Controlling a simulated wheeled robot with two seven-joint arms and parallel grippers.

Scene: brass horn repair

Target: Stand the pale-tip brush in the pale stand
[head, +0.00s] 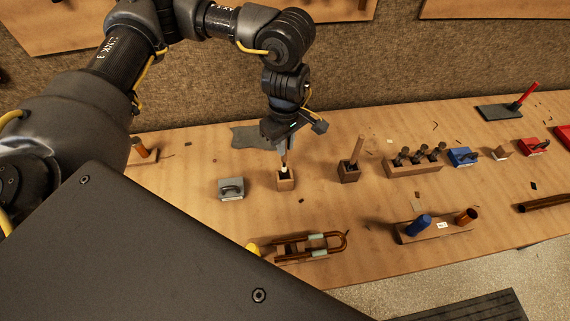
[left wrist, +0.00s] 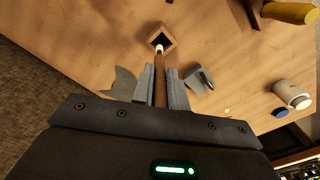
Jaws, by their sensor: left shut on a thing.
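My left gripper (head: 283,143) is shut on the pale-tip brush (head: 284,158), which points tip down. In the left wrist view the brush's brown handle (left wrist: 160,80) runs between the two fingers, and its whitish tip is at the near edge of the stand's dark opening. The pale stand (head: 286,183), a small light-wood block with a square hole, stands upright on the table right below; it also shows in the left wrist view (left wrist: 168,32). I cannot tell whether the tip is above the hole or just inside it. My right gripper is not in view.
A darker stand (head: 348,174) holding a wooden-handled tool is to the right. A grey block with a handle (head: 231,188) is close on the left. A curved brass tube piece (head: 305,246) lies in front. A grey cloth-like sheet (head: 250,137) lies behind.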

